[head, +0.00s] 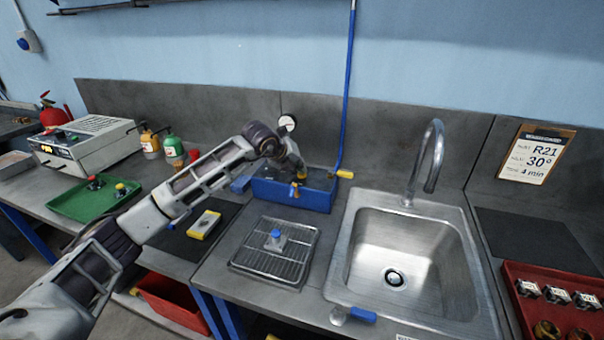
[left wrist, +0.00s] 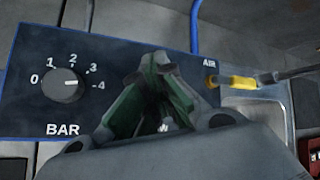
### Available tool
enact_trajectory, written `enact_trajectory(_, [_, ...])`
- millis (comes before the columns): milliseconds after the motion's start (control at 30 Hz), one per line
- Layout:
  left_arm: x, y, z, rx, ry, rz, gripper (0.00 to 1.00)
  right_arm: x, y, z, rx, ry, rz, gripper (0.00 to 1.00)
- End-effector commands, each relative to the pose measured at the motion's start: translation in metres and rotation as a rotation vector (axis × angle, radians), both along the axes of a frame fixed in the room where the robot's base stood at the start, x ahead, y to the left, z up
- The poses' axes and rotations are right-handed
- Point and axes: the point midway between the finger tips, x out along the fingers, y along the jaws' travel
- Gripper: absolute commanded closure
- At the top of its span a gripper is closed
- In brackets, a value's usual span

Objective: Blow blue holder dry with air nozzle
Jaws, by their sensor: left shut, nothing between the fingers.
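The blue holder (head: 276,236) is a small piece with a blue top on a grey block, standing on a wire drain rack (head: 262,262) left of the sink. The air nozzle (head: 345,174) has a yellow body and lies at the right end of the blue air box (head: 315,198). In the left wrist view the yellow nozzle (left wrist: 243,83) sits by the AIR outlet, its metal tube pointing right. My left gripper (head: 298,174) is over the blue air box, left of the nozzle and apart from it. Its green-padded fingers (left wrist: 155,78) are shut and empty. My right gripper is out of view.
A steel sink (head: 393,268) with a tall faucet (head: 430,155) is right of the rack. The air box has a BAR knob (left wrist: 67,85). A green tray (head: 75,205) is at left, a red tray (head: 512,300) at right.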

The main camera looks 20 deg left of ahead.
Motion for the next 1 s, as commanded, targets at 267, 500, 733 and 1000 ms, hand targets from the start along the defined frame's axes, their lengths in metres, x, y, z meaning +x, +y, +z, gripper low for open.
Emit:
enact_trajectory(267, [0.000,0.000,0.001,0.001,0.003,-0.001,1.00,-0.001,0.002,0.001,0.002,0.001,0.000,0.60])
enact_trajectory(500, [0.000,0.000,0.010,0.001,0.003,0.000,1.00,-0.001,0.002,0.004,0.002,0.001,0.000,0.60])
enact_trajectory(733, [0.000,0.000,0.018,0.000,0.001,0.000,1.00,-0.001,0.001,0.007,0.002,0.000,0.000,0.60])
enact_trajectory(1000, [0.000,0.000,0.020,0.000,0.001,-0.001,1.00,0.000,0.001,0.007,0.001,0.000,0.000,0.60])
